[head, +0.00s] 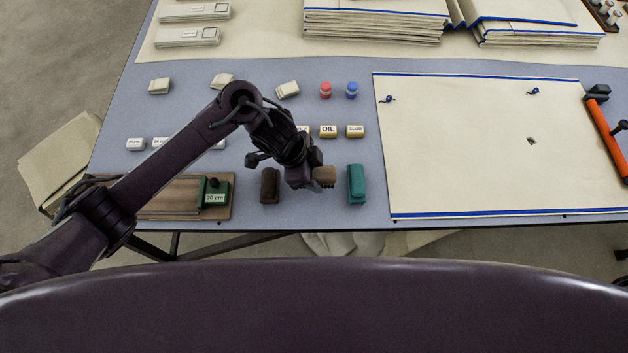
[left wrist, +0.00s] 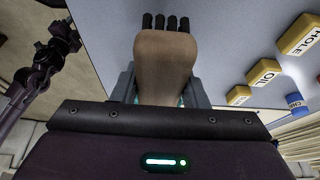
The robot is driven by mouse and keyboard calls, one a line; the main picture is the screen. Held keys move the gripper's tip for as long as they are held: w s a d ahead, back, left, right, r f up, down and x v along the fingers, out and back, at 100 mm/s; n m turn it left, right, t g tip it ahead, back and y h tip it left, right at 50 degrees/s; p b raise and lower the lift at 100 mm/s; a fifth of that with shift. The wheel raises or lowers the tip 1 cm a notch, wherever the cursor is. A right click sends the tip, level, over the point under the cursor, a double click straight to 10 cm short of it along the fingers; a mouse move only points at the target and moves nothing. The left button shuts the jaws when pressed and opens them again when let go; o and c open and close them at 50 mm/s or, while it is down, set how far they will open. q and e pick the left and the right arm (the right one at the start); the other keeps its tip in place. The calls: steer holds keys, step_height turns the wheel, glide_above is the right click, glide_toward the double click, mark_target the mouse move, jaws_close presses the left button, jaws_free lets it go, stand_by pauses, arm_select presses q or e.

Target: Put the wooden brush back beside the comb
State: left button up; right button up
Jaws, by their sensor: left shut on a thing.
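My left gripper (head: 312,179) is shut on the wooden brush (head: 325,175). It holds the brush over the front part of the table. In the left wrist view, the brush (left wrist: 165,70) shows a smooth brown wooden body between the fingers, with black bristle tufts at its far end. A dark brown block-shaped thing (head: 270,185) lies to the left of the gripper and a teal one (head: 357,184) to the right. I cannot tell which thing is the comb. A dark jointed arm (left wrist: 50,65) shows at the left of the left wrist view; its jaw state is unclear.
Yellow labelled blocks, one marked OIL (head: 328,132), stand behind the gripper. Red (head: 325,90) and blue-capped (head: 352,90) jars stand farther back. A pinned cream cloth (head: 470,150) covers the right.

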arm_select(q)
step_height(320, 180, down, 4)
steer(key=shift+r, duration=0.25)
steer(key=shift+f, duration=0.1)
steer(key=o, duration=0.9)
steer(key=shift+o, duration=0.2)
steer(key=shift+r, duration=0.25)
steer(key=p+v, duration=0.2)
steer(key=v, duration=0.9)
steer(key=shift+a+r, duration=0.15)
steer(key=shift+r, duration=0.2)
